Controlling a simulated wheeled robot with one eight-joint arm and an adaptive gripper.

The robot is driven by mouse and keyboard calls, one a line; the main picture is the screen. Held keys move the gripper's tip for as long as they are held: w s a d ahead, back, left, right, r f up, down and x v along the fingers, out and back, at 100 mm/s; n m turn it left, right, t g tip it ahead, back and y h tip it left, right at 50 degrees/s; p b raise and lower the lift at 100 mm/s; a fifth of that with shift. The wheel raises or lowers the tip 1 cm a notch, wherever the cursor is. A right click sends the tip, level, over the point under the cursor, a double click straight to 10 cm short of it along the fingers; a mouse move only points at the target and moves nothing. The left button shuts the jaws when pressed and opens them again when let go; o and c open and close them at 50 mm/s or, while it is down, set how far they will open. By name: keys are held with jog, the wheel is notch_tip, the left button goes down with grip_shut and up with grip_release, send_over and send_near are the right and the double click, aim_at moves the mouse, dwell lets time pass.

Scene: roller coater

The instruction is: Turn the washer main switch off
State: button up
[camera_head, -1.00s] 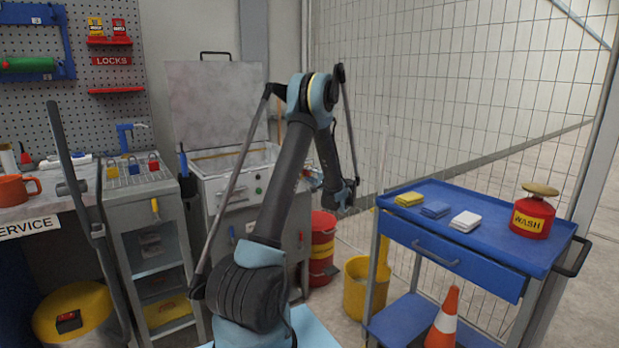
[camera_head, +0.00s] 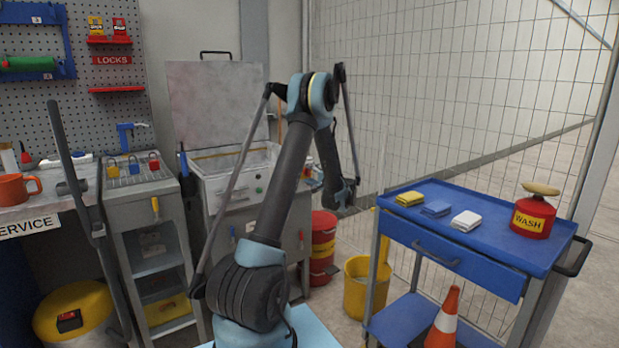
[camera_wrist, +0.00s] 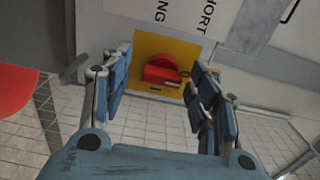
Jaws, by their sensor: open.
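The washer is a grey metal cabinet (camera_head: 223,188) with its lid (camera_head: 215,100) raised, left of my arm in the head view. In the wrist view a red switch handle (camera_wrist: 163,72) sits on a yellow plate (camera_wrist: 150,45) on a grey panel, below a white label. This appears to be the main switch; the head view does not show it. My gripper (camera_wrist: 160,68) is open and empty, its blue fingers on either side of the switch in the picture. I cannot tell whether they touch it. In the head view the gripper (camera_head: 345,192) is small and dark, right of the washer.
A red can (camera_head: 322,245) and a yellow bucket (camera_head: 361,290) stand on the floor right of the washer. A blue cart (camera_head: 460,262) stands at the right with an orange cone (camera_head: 445,318). A wire fence (camera_head: 450,90) is behind. A service bench (camera_head: 65,205) is at the left.

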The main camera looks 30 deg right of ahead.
jog(key=s, duration=0.7)
jog(key=shift+s+d, duration=0.15)
jog(key=shift+d, duration=0.1)
dwell(0.3)
jog(key=w+a+r+n+g+y, duration=0.1)
jog(key=a+r+n+g+y, duration=0.15)
jog(key=a, duration=1.15)
jog(key=w+a+r+n+g+y, duration=0.1)
jog(key=a+r+n+g+y, duration=0.2)
jog(key=a, duration=1.2)
jog(key=s+a+n+g+h, duration=0.25)
jog(key=s+a+g, duration=0.2)
jog(key=a, duration=0.65)
jog(key=s+a+f+n+g, duration=0.2)
jog(key=s+a+n, duration=0.1)
jog(key=s+a, duration=0.4)
jog(key=s+a+f+n+g, duration=0.2)
jog(key=s+a, duration=0.3)
jog(key=s, duration=0.5)
jog(key=s+f+n+g+h, duration=0.1)
jog(key=s+f+n+h, duration=0.1)
jog(key=s, duration=0.5)
jog(key=s+f+n+h, duration=0.2)
jog(key=s+f, duration=0.2)
jog(key=s, duration=0.4)
jog(key=shift+s+a+f+g+h, duration=0.15)
jog(key=shift+s+f+g+h, duration=0.15)
jog(key=shift+g, duration=0.1)
